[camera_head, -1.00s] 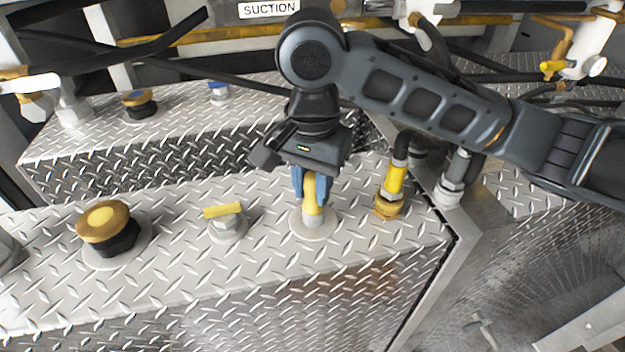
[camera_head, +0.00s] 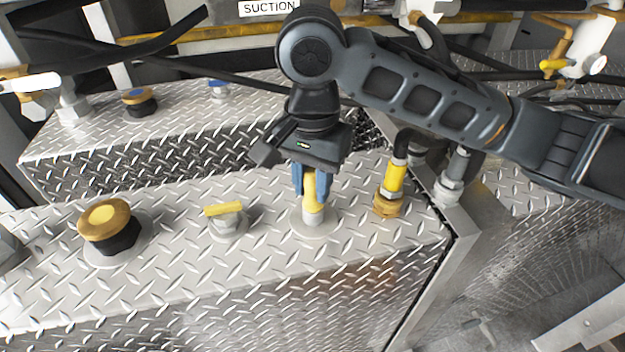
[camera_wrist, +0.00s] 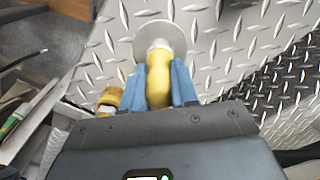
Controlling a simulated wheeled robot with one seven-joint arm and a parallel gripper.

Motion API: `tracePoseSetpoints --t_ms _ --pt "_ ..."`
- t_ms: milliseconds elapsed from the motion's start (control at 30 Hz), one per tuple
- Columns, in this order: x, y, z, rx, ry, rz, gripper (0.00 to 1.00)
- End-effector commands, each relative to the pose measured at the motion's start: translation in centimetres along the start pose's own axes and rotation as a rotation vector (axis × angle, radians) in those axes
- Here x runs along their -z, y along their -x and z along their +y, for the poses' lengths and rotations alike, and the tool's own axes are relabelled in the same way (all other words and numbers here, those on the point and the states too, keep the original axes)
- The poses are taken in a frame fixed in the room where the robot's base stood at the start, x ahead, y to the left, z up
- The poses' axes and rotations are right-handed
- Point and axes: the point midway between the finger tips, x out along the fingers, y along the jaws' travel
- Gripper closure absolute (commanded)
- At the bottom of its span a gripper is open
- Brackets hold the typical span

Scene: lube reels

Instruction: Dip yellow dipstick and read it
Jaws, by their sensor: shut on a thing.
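The yellow dipstick handle (camera_head: 312,197) stands upright at a grey collar on a round plate (camera_head: 313,226) on the front tank's tread-plate top. My gripper (camera_head: 312,188) points down with its blue fingers shut on this handle. In the wrist view the yellow handle (camera_wrist: 158,88) sits between the two blue fingers (camera_wrist: 158,90), with the pale collar and round plate just beyond. The stick's lower part is hidden in the tank, so no level mark shows.
A yellow-topped fitting (camera_head: 226,216) and a large yellow-capped filler (camera_head: 108,227) stand to the left. A yellow-banded hose fitting (camera_head: 391,186) stands close on the right. The rear tank (camera_head: 180,118) carries a blue-marked cap (camera_head: 139,101) and a small blue-topped fitting (camera_head: 218,89).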

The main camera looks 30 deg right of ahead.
Motion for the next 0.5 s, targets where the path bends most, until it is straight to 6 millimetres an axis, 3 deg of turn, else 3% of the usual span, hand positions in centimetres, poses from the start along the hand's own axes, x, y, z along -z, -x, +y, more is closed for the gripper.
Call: tracePoseSetpoints --t_ms 100,500 --pt "0.0 1.9 0.0 0.001 -0.001 0.000 1.00" --pt "0.1 6.0 0.0 0.000 0.000 -0.001 1.00"
